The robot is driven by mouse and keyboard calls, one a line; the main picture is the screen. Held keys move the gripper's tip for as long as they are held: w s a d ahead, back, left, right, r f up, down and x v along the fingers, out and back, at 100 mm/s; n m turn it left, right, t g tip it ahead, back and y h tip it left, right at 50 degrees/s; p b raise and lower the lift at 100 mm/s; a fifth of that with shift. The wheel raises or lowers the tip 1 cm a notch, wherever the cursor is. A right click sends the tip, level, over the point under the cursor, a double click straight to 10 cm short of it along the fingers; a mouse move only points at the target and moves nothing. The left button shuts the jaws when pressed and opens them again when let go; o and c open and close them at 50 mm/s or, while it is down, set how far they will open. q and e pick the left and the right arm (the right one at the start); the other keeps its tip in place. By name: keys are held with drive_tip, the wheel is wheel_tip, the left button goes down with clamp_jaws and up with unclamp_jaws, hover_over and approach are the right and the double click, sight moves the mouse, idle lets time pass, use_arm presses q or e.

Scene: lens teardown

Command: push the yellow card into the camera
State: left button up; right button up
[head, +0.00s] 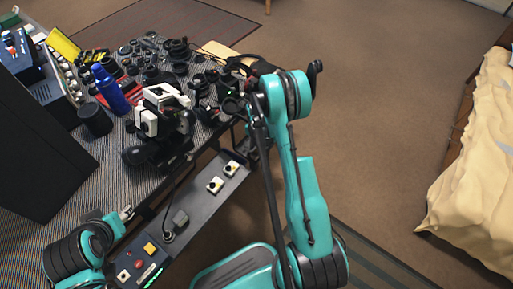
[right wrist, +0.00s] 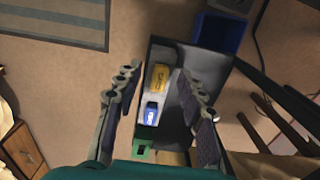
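In the right wrist view a small yellow piece (right wrist: 158,78), which looks like the yellow card, lies in a dark grey tray (right wrist: 198,65). A blue-and-white piece (right wrist: 151,113) lies beside it. My right gripper (right wrist: 160,85) is open and empty, with its fingers spread on either side of the view of these pieces. In the head view its arm reaches up past the table's right edge, and its fingers are hard to make out. A black device with white parts (head: 162,108) stands on the table; I cannot tell if it is the camera. My left gripper (head: 127,212) is small at the table's front edge.
The table (head: 125,182) is crowded with several black lens parts, a blue bottle (head: 110,92) and a black cup (head: 95,120). A panel (head: 198,205) with buttons runs along its front. A blue bin (right wrist: 221,32) adjoins the tray. Open floor lies between table and bed (head: 470,185).

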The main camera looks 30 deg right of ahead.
sight(257, 150)
drive_tip(key=c, duration=0.8)
clamp_jaws()
drive_tip(key=shift+r+p, duration=0.4)
drive_tip(key=shift+r, duration=0.55)
drive_tip(key=shift+r+p, duration=1.1)
drive_tip(key=shift+r, duration=1.05)
